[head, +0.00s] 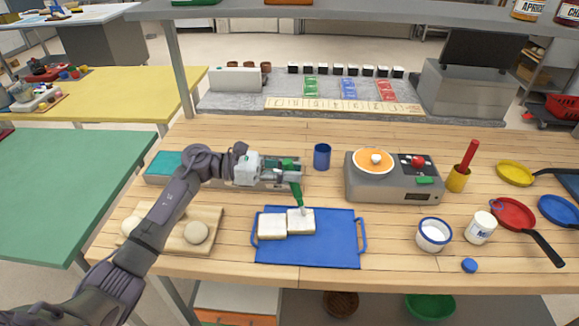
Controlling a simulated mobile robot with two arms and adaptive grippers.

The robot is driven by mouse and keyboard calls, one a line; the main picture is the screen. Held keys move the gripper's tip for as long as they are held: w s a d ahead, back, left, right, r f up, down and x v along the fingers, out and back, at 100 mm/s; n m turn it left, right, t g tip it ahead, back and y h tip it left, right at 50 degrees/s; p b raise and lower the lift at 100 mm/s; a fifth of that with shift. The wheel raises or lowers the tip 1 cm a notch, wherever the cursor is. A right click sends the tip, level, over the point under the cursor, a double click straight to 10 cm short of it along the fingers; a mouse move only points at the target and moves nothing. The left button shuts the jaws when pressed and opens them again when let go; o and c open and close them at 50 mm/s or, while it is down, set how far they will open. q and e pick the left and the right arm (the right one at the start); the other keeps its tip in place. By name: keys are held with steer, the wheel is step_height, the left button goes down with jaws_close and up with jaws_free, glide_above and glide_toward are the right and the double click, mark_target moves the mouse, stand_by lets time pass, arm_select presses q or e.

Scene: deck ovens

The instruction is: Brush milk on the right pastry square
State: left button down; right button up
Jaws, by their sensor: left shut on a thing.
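Two white pastry squares lie side by side on a blue tray (335,242) with side handles. The right pastry square (299,224) is partly under the brush, and the left pastry square (271,227) lies just beside it. My left gripper (292,172) is shut on a green-handled brush (297,193). The brush points down, its pale tip at the top of the right square; I cannot tell whether it touches. A white bowl with a blue rim (434,235) holds something white. A white jar (481,227) stands beside it. My right gripper is not in view.
A wooden board (180,239) with dough balls lies left of the tray. A grey appliance (393,177) with an orange disc, a blue cup (322,157) and a yellow holder (458,179) stand behind. Red (512,214) and yellow pans (515,173) are right.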

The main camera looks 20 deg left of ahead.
arm_select(q)
steer(key=shift+f+b, duration=0.5)
steer(key=shift+b, duration=0.1)
stand_by(1.0)
steer(key=shift+d, duration=0.1)
steer(key=shift+w+d, duration=0.1)
steer(key=shift+d, duration=0.9)
steer(key=shift+b, duration=0.3)
steer(key=shift+w+a+f+b, duration=0.1)
steer(key=shift+w+a+b, duration=0.15)
steer(key=shift+b, duration=0.3)
steer(key=shift+w, duration=0.2)
